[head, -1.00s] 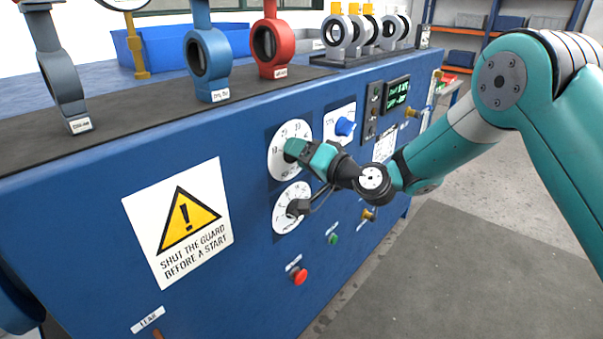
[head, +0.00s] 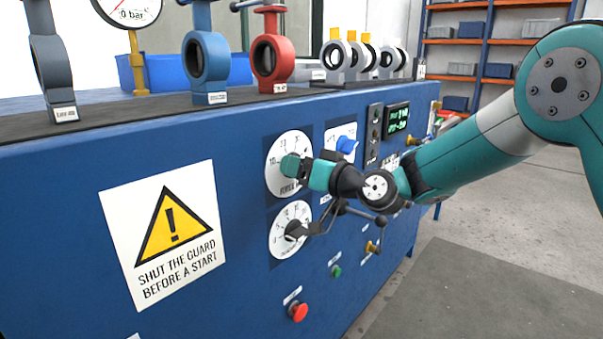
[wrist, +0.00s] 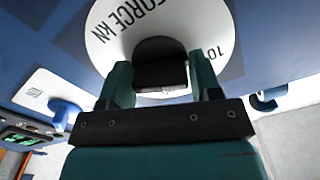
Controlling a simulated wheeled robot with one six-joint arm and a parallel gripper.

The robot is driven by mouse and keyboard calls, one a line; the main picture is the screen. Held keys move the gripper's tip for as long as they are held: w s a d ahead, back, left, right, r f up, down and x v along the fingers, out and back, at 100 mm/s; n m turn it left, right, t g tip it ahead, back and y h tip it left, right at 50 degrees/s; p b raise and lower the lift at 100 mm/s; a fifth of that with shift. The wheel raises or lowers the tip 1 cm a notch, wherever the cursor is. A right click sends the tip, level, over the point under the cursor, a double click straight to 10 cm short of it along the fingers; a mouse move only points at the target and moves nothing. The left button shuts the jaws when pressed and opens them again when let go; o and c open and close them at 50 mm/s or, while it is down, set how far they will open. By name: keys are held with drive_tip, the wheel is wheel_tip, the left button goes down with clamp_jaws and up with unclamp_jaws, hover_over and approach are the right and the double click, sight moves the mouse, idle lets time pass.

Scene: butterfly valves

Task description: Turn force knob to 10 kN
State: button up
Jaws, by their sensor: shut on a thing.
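The force dial (head: 276,174) is a white disc on the front of the blue bench, marked with numbers and, in the wrist view, "FORCE kN" and "10" on its face (wrist: 108,27). Its dark knob (wrist: 160,65) sits between the two teal fingers of my gripper (wrist: 161,82). In the head view my gripper (head: 291,166) reaches the dial from the right. It is shut on the knob. My fingers and wrist cover the knob and part of the scale in the head view, so I cannot read its setting.
A second dial (head: 281,215) with a dark knob lies just below. A blue knob (head: 346,145) and a green display (head: 397,119) are to the right. A red button (head: 298,312) and green button (head: 336,271) are lower down. Valves, including a red one (head: 267,55), stand on top.

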drive_tip(key=o, duration=0.8)
drive_tip(key=b+v, duration=0.3)
drive_tip(key=v, duration=1.4)
drive_tip(key=shift+s+b, duration=0.2)
drive_tip(key=shift+b, duration=0.2)
drive_tip(key=shift+d, duration=0.15)
